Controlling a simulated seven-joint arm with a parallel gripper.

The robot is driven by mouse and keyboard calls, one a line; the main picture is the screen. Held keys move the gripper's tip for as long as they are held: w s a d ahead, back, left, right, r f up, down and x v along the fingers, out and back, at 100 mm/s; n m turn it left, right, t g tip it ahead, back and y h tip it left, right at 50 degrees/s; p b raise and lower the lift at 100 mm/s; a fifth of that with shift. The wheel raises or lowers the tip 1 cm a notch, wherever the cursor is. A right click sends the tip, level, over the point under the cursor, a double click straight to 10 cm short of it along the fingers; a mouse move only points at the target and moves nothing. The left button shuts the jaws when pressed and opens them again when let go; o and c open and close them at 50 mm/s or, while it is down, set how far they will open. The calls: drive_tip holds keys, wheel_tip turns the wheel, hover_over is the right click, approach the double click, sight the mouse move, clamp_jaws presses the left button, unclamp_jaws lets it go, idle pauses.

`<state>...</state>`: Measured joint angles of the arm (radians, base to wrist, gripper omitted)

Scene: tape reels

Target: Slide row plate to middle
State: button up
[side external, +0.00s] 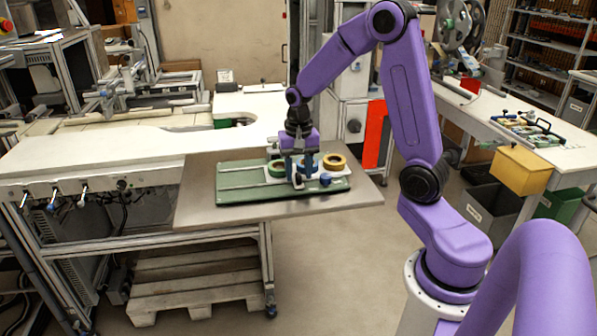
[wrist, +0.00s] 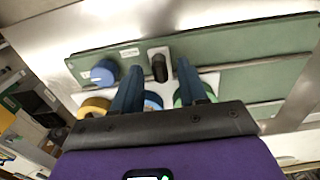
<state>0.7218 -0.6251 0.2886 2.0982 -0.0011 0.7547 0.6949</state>
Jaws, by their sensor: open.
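The white row plate (side external: 312,169) sits on the green board toward its right end in the side view, and its bare edge shows in the wrist view (wrist: 210,80). It carries a yellow reel (side external: 335,162), a green reel (side external: 276,168) and a blue reel (wrist: 153,100), partly hidden by my gripper. A dark upright handle (wrist: 160,66) stands at the plate's edge. My gripper (side external: 299,178) is open and low over the plate, with its fingers on either side of the handle in the wrist view (wrist: 160,68). Contact cannot be told.
The green board (side external: 236,181) has pale rails, with free length to the left of the plate. A blue knob (side external: 325,180) stands near its right front corner. Small labels (wrist: 129,53) lie on the board. The metal table (side external: 200,207) is clear around the board.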

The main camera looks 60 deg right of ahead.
drive_tip(key=shift+f, duration=0.3)
clamp_jaws()
drive_tip(key=w+a, duration=0.5)
drive_tip(key=shift+w+a, duration=0.35)
unclamp_jaws()
drive_tip(key=shift+r, duration=0.1)
